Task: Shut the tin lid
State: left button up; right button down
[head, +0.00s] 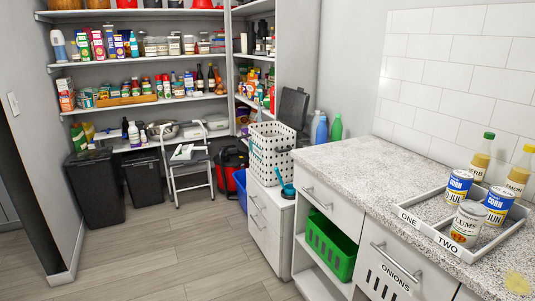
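No tin with an open or hinged lid can be made out. Three tins stand upright in a grey tray (425,233) on the speckled counter at the right: a white-labelled plums tin (466,226) in front, a blue and yellow corn tin (458,187) behind it, and a second corn tin (498,207) to the right. Their tops look closed. Neither of my grippers shows in the head view.
Two sauce bottles, green-capped (481,160) and yellow-capped (519,172), stand behind the tins. The counter (365,165) is clear left of the tray. A white basket (270,155) stands on drawers beyond it. Stocked shelves (150,62), black bins (96,190) and a step stool (190,170) are farther back.

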aim_at(293, 104)
jog(key=i+l+z, duration=0.1)
jog(key=i+z, duration=0.15)
jog(key=i, duration=0.85)
